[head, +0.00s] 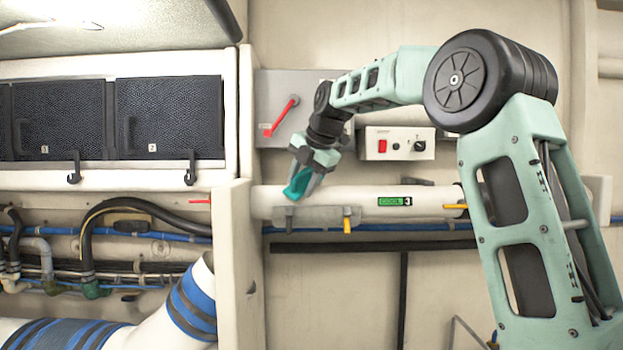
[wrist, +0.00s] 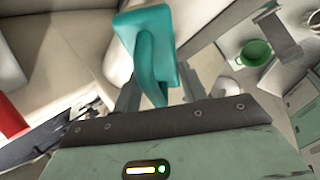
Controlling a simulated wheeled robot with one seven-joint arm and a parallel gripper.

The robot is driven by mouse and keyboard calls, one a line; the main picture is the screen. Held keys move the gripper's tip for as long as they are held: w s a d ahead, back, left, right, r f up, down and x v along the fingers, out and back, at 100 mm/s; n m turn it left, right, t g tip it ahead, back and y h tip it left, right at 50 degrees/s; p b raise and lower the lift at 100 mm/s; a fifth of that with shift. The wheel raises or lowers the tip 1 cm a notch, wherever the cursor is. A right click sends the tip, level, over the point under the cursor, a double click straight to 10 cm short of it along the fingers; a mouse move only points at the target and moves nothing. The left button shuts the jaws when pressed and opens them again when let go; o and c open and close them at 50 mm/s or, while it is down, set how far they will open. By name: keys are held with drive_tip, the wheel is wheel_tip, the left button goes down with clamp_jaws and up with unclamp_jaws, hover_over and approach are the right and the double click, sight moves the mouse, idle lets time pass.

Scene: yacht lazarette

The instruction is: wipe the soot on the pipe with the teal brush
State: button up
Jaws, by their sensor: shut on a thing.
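The teal brush (head: 297,186) is held in my gripper (head: 306,178), tilted, at the left end of the white pipe (head: 375,196). In the wrist view the brush (wrist: 146,38) stands out between the two fingers of my gripper (wrist: 160,88), which are shut on its handle. In the head view the brush's lower end is close to the top of the pipe; I cannot tell whether it touches. A grey patch (head: 312,216) shows low on the pipe near a dark hook; I cannot tell whether it is soot.
A green label (head: 394,201) and a yellow lever (head: 347,220) are on the pipe. A white panel (head: 220,250) stands at its left end. A control box (head: 395,143) and a red-handled switch (head: 281,117) are on the wall above. Black lockers (head: 170,117) are at left.

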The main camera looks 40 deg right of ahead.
drive_tip(key=shift+w+a, duration=0.2)
drive_tip(key=shift+r, duration=0.1)
drive_tip(key=shift+s+a+r+p, duration=0.25)
drive_tip(key=shift+s+a+r, duration=0.1)
drive_tip(key=shift+s+r, duration=0.3)
drive_tip(key=shift+s+a+r+p, duration=0.25)
drive_tip(key=shift+s+a+r, duration=0.2)
drive_tip(key=shift+r, duration=0.4)
drive_tip(key=shift+s+a+r+p, duration=0.3)
drive_tip(key=shift+s+r, duration=0.25)
drive_tip(key=shift+r, duration=0.2)
drive_tip(key=shift+s+a+r+p, duration=0.25)
drive_tip(key=shift+s+r, duration=0.15)
drive_tip(key=shift+r, duration=0.2)
drive_tip(key=shift+s+a+r+p, duration=0.15)
drive_tip(key=shift+s+a+r, duration=0.1)
drive_tip(key=shift+s+r, duration=0.25)
drive_tip(key=shift+w, duration=0.1)
